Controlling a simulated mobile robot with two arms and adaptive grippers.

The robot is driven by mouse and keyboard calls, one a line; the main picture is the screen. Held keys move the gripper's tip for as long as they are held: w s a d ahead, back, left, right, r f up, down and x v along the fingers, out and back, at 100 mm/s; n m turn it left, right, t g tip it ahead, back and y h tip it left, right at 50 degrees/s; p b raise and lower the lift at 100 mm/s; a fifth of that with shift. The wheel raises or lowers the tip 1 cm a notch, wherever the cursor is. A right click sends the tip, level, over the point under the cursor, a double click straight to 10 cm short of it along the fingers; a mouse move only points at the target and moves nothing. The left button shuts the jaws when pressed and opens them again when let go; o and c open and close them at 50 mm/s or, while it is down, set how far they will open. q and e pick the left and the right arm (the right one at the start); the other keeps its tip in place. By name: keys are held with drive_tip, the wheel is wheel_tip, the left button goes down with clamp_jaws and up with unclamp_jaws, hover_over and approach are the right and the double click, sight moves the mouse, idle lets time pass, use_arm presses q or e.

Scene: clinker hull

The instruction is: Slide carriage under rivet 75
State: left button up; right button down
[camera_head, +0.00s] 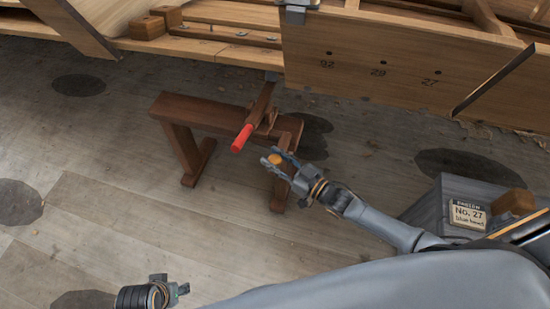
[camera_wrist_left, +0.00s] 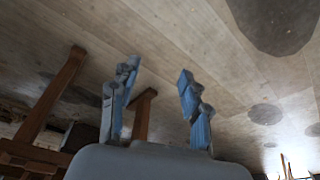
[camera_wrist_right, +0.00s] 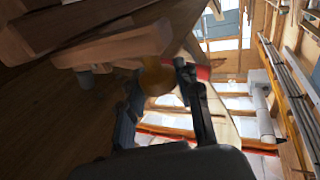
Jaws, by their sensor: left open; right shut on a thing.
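My right gripper (camera_head: 274,160) is shut on a small round amber knob (camera_head: 277,159), in front of the wooden stand (camera_head: 222,111). The knob also shows between the fingers in the right wrist view (camera_wrist_right: 156,76). A wooden bar with a red end (camera_head: 242,138) slants across the stand, just above and left of the gripper. I cannot tell which part is the carriage. The hull plank (camera_head: 400,72) carries dark marks and small numbers; I cannot make out a 75. My left gripper (camera_wrist_left: 157,82) is open and empty above the floor; part of it shows at the bottom left in the head view (camera_head: 180,289).
A grey box (camera_head: 462,196) with a label reading No. 27 and a wooden block (camera_head: 513,202) on top stands at the right. Wooden blocks (camera_head: 148,27) lie on planking at the upper left. The floor at the left is clear, with dark stains.

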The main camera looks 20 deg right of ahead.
drive_tip(key=shift+w+a, duration=0.2)
drive_tip(key=shift+a, duration=0.1)
use_arm(q)
drive_tip(key=v, duration=0.2)
drive_tip(key=w+b+v, duration=0.1)
drive_tip(key=v, duration=0.2)
drive_tip(key=shift+r+b, duration=0.3)
drive_tip(key=shift+r, duration=0.15)
use_arm(e)
drive_tip(key=w+a, duration=0.5)
drive_tip(key=a, duration=0.3)
drive_tip(key=shift+w, duration=0.1)
drive_tip(key=c, duration=0.9)
unclamp_jaws()
drive_tip(key=shift+d, duration=0.1)
drive_tip(key=v, duration=1.2)
